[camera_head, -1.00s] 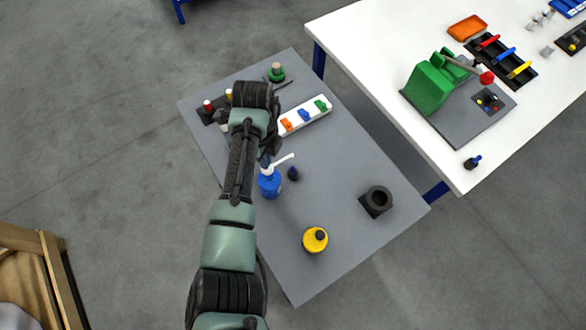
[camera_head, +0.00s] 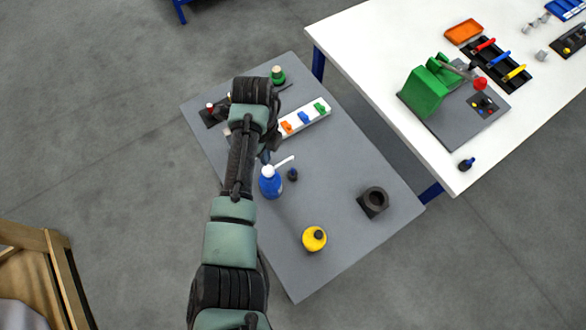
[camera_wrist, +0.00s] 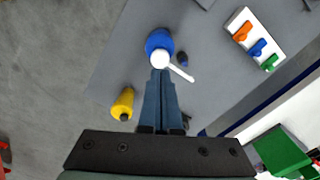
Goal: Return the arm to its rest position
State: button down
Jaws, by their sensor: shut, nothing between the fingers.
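My arm reaches out over the grey table (camera_head: 330,210) in the head view. Its wrist covers part of the table's far left side. My gripper's shut fingers (camera_wrist: 161,88) show in the wrist view, with nothing between them. In that view the fingertips point at the white-topped blue pump bottle (camera_wrist: 159,42); whether they touch it I cannot tell. The bottle stands upright in the head view (camera_head: 270,183), just right of my forearm. In the head view the fingers are mostly hidden behind my wrist.
A yellow container (camera_head: 314,239), a black holder (camera_head: 373,201) and a white rack with coloured pieces (camera_head: 305,118) stand on the grey table. A white table (camera_head: 400,50) with a green machine (camera_head: 424,92) lies right. A wooden crate (camera_head: 62,270) is at lower left.

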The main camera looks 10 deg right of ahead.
notch_tip(320, 180, up, 2)
jog(key=shift+r+p, duration=0.2)
jog(key=shift+p, duration=0.6)
